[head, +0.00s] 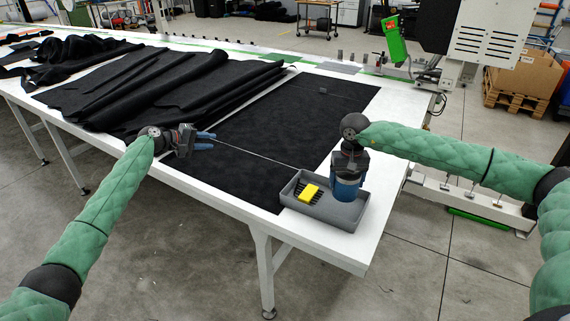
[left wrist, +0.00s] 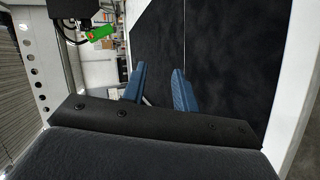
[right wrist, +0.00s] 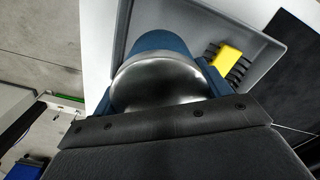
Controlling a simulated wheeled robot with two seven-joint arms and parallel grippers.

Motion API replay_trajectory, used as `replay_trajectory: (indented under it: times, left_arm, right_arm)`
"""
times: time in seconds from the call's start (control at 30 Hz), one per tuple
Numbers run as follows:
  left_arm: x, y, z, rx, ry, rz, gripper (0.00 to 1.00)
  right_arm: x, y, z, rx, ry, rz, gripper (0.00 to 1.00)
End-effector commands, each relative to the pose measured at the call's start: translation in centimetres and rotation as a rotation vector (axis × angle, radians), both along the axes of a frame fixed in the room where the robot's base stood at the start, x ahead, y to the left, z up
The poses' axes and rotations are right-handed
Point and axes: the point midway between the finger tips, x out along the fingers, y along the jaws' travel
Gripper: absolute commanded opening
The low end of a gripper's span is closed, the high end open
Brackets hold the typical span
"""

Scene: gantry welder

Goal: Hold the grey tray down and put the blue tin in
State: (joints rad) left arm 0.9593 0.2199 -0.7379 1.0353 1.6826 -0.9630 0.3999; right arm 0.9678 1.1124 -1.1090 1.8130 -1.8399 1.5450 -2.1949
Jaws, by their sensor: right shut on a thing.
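The grey tray (head: 325,208) lies at the near right end of the table, and part of it shows in the right wrist view (right wrist: 262,45). The blue tin (head: 346,189) stands at the tray's right part, with its shiny metal top (right wrist: 160,82) between the fingers of my right gripper (head: 348,178). That gripper is shut on the tin from above. I cannot tell whether the tin's base touches the tray floor. My left gripper (head: 204,141) is open and empty above the black cloth, left of the tray and apart from it; its blue fingers show in the left wrist view (left wrist: 158,88).
Black fabric (head: 170,85) is heaped across the table's left. A flat black cloth (head: 270,130) covers the middle. The white table edge (head: 345,256) is close in front of the tray.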

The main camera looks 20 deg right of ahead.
Motion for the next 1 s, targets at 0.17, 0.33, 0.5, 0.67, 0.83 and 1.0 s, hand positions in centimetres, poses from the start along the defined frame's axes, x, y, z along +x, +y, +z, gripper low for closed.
replay_trajectory:
  times: [0.17, 0.33, 0.5, 0.67, 0.83, 1.0]
  left_arm:
    - [-4.5, -7.4, -1.3, 0.223, -0.12, -0.187, 0.29]
    - [-8.9, -13.5, -2.7, 0.463, -0.257, -0.366, 0.29]
    - [-13.0, -18.2, -3.5, 0.701, -0.4, -0.517, 0.29]
    - [-15.7, -21.2, -3.4, 0.886, -0.515, -0.613, 0.29]
    - [-17.4, -22.9, -3.1, 1.005, -0.589, -0.663, 0.29]
    - [-17.8, -23.5, -3.3, 1.049, -0.613, -0.677, 0.29]
  right_arm:
    - [0.0, 0.0, 0.1, 0.001, -0.001, 0.0, 0.39]
    - [0.0, 0.0, 0.1, 0.0, -0.001, 0.0, 0.39]
    - [0.0, 0.0, 0.1, 0.0, -0.001, 0.0, 0.39]
    - [0.0, 0.0, 0.1, 0.001, -0.001, 0.0, 0.39]
    - [0.0, 0.0, 0.1, 0.0, -0.001, 0.0, 0.39]
    - [0.0, 0.0, 0.1, 0.001, -0.001, 0.0, 0.39]
